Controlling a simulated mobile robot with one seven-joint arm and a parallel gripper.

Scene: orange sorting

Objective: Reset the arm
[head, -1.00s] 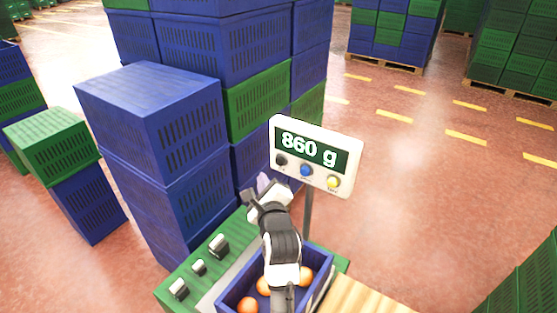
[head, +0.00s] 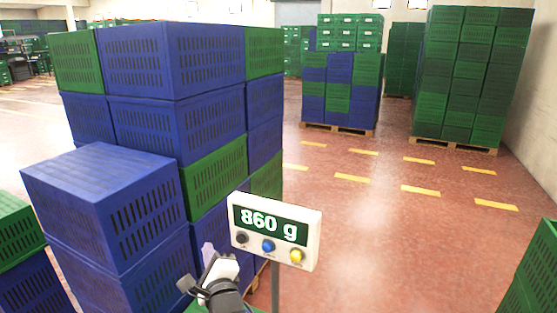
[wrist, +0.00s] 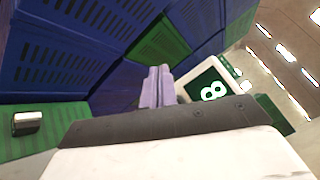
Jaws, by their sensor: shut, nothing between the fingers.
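My gripper (head: 208,256) is at the bottom middle of the head view, just left of the scale display (head: 274,232), which reads 860 g. In the wrist view my gripper's pale fingers (wrist: 158,86) are together with nothing between them. The display also shows in the wrist view (wrist: 212,92), right of the fingers and partly cut off by my own gripper body. A part of the green scale bench (wrist: 38,143) shows at the lower left of the wrist view. The crate of oranges is out of view.
Stacked blue and green crates (head: 175,130) stand close behind and left of my gripper. A nearer blue crate stack (head: 110,210) is at left. Pallets of crates (head: 340,90) stand far back. Open red floor (head: 370,240) lies right of the display.

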